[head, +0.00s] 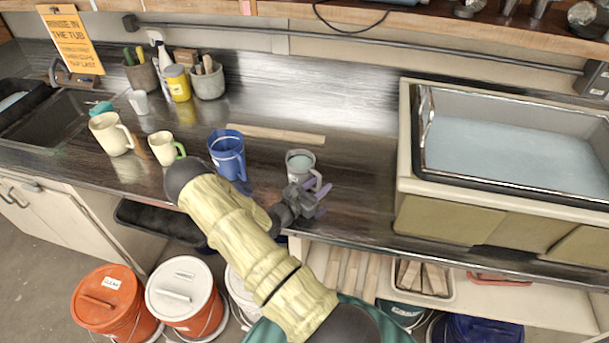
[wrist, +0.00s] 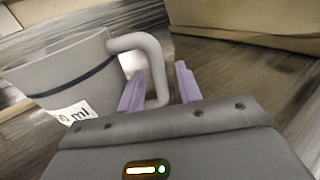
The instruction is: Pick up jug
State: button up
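A grey jug (head: 301,162) stands upright on the dark counter, with a handle on its right side. In the wrist view the grey jug (wrist: 62,75) shows a dark band and a white label reading "ml", partly cut off. Its handle (wrist: 158,72) reaches down between my two purple fingers. My gripper (head: 321,201) is at the handle side of the jug. In the wrist view my gripper (wrist: 160,88) is open, with a gap between the handle and the right finger; the handle lies close to the left finger.
A blue jug (head: 226,152), a small cream jug (head: 164,149) and a larger cream jug (head: 107,133) stand to the left. A wooden strip (head: 277,135) lies behind. A raised tub (head: 404,150) of water is at right. Lidded buckets (head: 183,285) stand on the floor.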

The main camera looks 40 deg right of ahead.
grip_shut()
dwell(1.4)
